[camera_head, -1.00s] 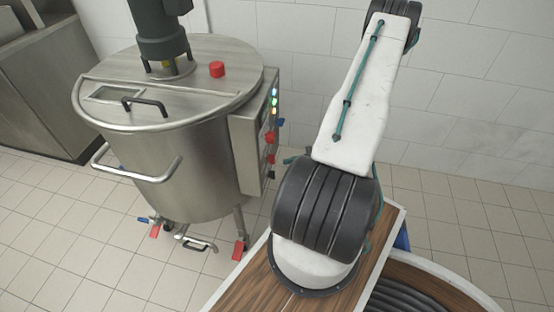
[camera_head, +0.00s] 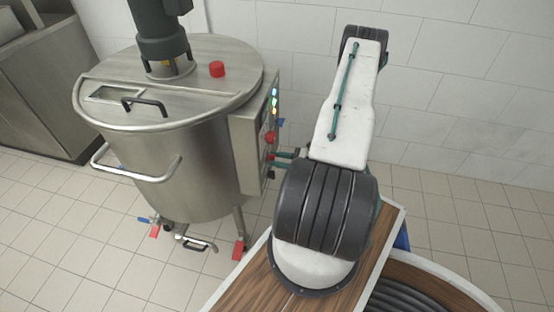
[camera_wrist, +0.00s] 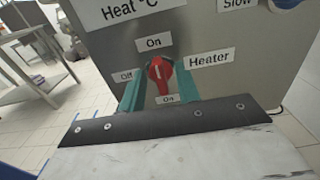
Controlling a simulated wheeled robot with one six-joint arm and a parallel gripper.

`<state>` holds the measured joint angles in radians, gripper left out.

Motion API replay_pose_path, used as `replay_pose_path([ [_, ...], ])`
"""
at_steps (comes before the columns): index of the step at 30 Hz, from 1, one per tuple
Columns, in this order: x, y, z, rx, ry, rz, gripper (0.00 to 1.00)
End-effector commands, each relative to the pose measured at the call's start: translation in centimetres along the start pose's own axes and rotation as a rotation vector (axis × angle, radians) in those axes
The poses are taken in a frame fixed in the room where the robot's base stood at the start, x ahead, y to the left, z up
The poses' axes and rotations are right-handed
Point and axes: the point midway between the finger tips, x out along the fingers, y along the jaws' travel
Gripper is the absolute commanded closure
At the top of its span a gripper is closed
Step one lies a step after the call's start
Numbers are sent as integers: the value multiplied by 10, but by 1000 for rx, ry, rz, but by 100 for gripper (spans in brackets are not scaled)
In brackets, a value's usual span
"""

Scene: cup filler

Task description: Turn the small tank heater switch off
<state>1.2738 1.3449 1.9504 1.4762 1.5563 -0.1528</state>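The small steel tank (camera_head: 165,165) stands at the left in the head view, with a control box (camera_head: 245,150) on its right side. In the wrist view the red heater switch (camera_wrist: 159,76) sits on the panel beside the "Heater" label (camera_wrist: 209,58). "Off" is at its left, "On" above it, and another label is below. Its white mark looks roughly upright, toward the upper "On". My gripper (camera_wrist: 160,68) has its teal fingers on either side of the switch, with a gap visible at each side. In the head view my gripper (camera_head: 278,155) is at the box's right face.
A red knob (camera_head: 270,137) and coloured lights (camera_head: 275,98) are on the box above my gripper. A blue knob (camera_wrist: 286,3) shows at the wrist view's top right. Tiled floor lies around the tank.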

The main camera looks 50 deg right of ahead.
Motion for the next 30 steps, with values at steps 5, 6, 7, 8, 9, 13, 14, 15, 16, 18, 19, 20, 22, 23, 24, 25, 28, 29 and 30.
replay_pose_path([
  [5, 3, 0, 0, 0, 0, -1, 67],
  [6, 3, 0, 0, 0, 0, -1, 67],
  [7, 3, 0, 0, 0, 0, -1, 67],
  [8, 3, 0, 0, 0, 0, -1, 67],
  [9, 3, 0, 0, 0, 0, -1, 70],
  [13, 3, 0, 0, 0, 0, -1, 100],
  [14, 3, 0, 0, 0, 0, -1, 100],
  [15, 3, 0, 0, 0, 0, 0, 100],
  [16, 3, 0, 0, 0, 0, 0, 100],
  [18, 3, 0, 0, -1, 0, 0, 100],
  [19, 3, 0, 0, -3, 0, 0, 100],
  [20, 3, 0, 0, -5, 0, 0, 100],
  [22, 3, 0, 0, -16, 0, 0, 100],
  [23, 3, 0, 0, -22, 0, 0, 100],
  [24, 3, 0, 0, -32, 0, 0, 100],
  [25, 3, 0, 0, -42, 0, 0, 100],
  [28, 3, 1, 0, -89, 0, 0, 100],
  [29, 3, 1, 0, -106, 0, 0, 100],
  [30, 3, 1, 0, -131, 0, 0, 100],
])
